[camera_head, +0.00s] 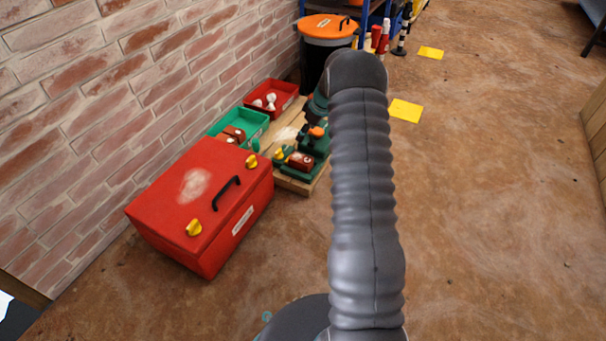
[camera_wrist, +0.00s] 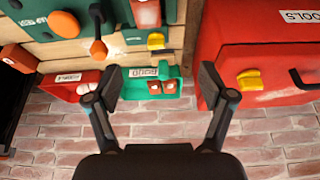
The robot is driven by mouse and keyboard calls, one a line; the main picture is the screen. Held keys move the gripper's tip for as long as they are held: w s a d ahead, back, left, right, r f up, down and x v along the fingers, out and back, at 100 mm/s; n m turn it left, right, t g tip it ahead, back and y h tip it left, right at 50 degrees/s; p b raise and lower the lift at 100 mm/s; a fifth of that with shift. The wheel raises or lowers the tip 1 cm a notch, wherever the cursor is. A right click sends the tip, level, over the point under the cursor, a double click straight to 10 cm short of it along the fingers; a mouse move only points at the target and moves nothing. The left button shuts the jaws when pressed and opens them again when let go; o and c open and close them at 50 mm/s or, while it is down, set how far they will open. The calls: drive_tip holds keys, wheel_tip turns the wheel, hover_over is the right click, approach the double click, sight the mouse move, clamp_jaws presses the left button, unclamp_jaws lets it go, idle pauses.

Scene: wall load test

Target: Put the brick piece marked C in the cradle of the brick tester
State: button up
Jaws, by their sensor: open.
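The green brick tester (camera_head: 311,143) stands on the wooden board, partly hidden by my arm. A reddish-brown brick piece (camera_head: 300,160) with a pale mark sits at its near end; it also shows at the top of the wrist view (camera_wrist: 147,13). The green tray (camera_head: 255,122) holds reddish-brown brick pieces (camera_head: 234,133); in the wrist view two pieces (camera_wrist: 161,87) with pale marks lie in it. I cannot read a letter C on any piece. My gripper (camera_wrist: 160,78) is open and empty, its fingers either side of the green tray in the picture, apart from the pieces.
A red toolbox (camera_head: 190,190) stands close to the tester. A red tray (camera_head: 286,91) with white pieces lies behind the green tray, along the brick wall (camera_head: 100,110). An orange-lidded bin (camera_head: 328,27) stands beyond.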

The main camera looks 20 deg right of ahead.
drive_tip(key=s+a+r+m, duration=0.1)
drive_tip(key=s+a+r, duration=0.45)
drive_tip(key=r, duration=0.35)
drive_tip(key=s+a+r+m+h, duration=0.1)
drive_tip(key=s+a+r, duration=0.45)
drive_tip(key=r, duration=0.35)
drive_tip(key=s+a+r+m, duration=0.1)
drive_tip(key=s+a+r, duration=0.45)
drive_tip(key=r, duration=0.35)
drive_tip(key=s+a+r+m+t, duration=0.1)
drive_tip(key=s+a+m, duration=0.1)
drive_tip(key=s, duration=1.2)
drive_tip(key=s+a+r+m+t+h, duration=0.1)
drive_tip(key=s+a, duration=0.3)
drive_tip(key=s, duration=1.1)
drive_tip(key=shift+m+h, duration=0.3)
drive_tip(key=shift+m, duration=0.3)
